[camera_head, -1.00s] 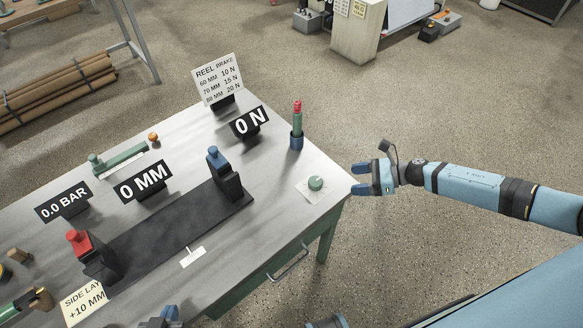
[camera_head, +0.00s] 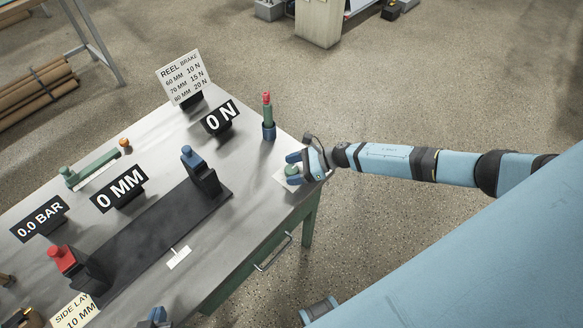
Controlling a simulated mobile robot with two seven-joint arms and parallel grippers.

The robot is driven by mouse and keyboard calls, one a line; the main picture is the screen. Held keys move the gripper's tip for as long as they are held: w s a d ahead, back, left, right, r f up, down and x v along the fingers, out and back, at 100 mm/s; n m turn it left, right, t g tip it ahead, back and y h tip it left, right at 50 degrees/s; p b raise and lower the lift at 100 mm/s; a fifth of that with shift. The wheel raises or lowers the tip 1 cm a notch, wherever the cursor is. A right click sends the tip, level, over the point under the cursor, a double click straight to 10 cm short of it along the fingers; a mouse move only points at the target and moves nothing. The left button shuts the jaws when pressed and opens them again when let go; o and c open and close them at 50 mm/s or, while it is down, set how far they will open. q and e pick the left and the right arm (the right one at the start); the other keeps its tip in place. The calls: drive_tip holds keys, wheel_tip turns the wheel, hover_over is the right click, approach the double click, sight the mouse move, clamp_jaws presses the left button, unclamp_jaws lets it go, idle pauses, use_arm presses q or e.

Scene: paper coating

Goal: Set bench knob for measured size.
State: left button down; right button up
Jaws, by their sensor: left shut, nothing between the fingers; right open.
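A green round knob (camera_head: 291,170) sits on a pale plate at the bench's right corner, partly hidden by my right gripper (camera_head: 294,168). That gripper is open, with its blue fingers at the knob; I cannot tell whether they touch it. The black display (camera_head: 219,118) reads 0 N. The white card (camera_head: 186,78) reads REEL BRAKE, 60 MM 10 N, 70 MM 15 N, 80 MM 20 N. Another display (camera_head: 118,189) reads 0 MM. My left gripper (camera_head: 156,316) is shut and empty, barely in view at the bottom edge.
The grey bench (camera_head: 262,205) also bears a dark rail (camera_head: 150,235) with a blue-topped post (camera_head: 194,165) and a red-topped post (camera_head: 66,262). A red-tipped green tool (camera_head: 267,110) stands in a blue holder. A display (camera_head: 40,218) reads 0.0 BAR. Open floor lies right.

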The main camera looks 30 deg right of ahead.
use_arm(q)
drive_tip(key=shift+r, duration=0.1)
use_arm(e)
drive_tip(key=shift+w+a+f, duration=0.1)
drive_tip(key=shift+w+a, duration=0.05)
drive_tip(key=shift+a, duration=0.1)
drive_tip(key=c, duration=0.9)
drive_tip(key=shift+c, duration=0.2)
